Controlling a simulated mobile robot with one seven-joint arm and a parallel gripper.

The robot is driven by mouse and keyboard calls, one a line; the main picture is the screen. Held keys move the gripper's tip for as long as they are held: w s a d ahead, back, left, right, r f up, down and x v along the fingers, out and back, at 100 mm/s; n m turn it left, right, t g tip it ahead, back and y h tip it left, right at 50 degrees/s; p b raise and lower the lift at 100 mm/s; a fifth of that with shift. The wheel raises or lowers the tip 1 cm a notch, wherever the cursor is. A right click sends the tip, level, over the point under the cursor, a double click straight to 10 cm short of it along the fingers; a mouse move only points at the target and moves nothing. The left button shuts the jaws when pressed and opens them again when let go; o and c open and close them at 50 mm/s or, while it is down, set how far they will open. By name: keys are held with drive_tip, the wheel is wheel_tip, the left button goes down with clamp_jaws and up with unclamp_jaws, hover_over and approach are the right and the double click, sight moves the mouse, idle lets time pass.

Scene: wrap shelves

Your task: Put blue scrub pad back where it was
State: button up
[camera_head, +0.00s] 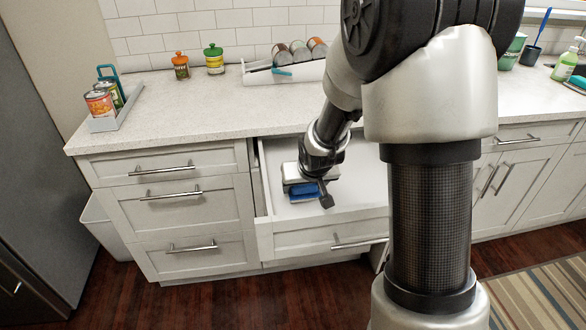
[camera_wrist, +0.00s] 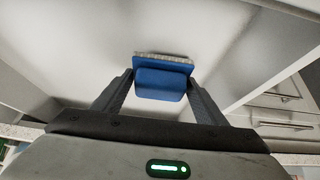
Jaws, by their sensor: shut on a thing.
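The blue scrub pad (camera_head: 303,190) is a blue block with a pale, rough face. In the wrist view the pad (camera_wrist: 161,84) sits between my two dark fingers, with the rough face (camera_wrist: 163,56) turned away from the palm. My gripper (camera_wrist: 160,88) is shut on it. In the head view my gripper (camera_head: 310,188) points down into an open white drawer (camera_head: 352,205). The pad is over or inside the drawer; I cannot tell whether it touches the drawer floor.
The drawer around the pad looks empty, with free floor to the right. Its front panel (camera_head: 300,241) and the counter edge above bound the space. A tray with cans (camera_head: 285,72) and jars (camera_head: 214,60) stand on the counter. A grey holder with cans (camera_head: 117,118) is at left.

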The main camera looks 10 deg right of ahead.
drive_tip(key=b, duration=0.1)
approach(292, 157)
wheel_tip(292, 157, down, 3)
drive_tip(key=shift+s+f, duration=0.1)
drive_tip(key=w, duration=0.3)
drive_tip(key=shift+w, duration=0.3)
drive_tip(key=shift+f+b, duration=0.45)
drive_tip(key=shift+f, duration=0.2)
drive_tip(key=shift+f, duration=0.2)
drive_tip(key=o, duration=1.1)
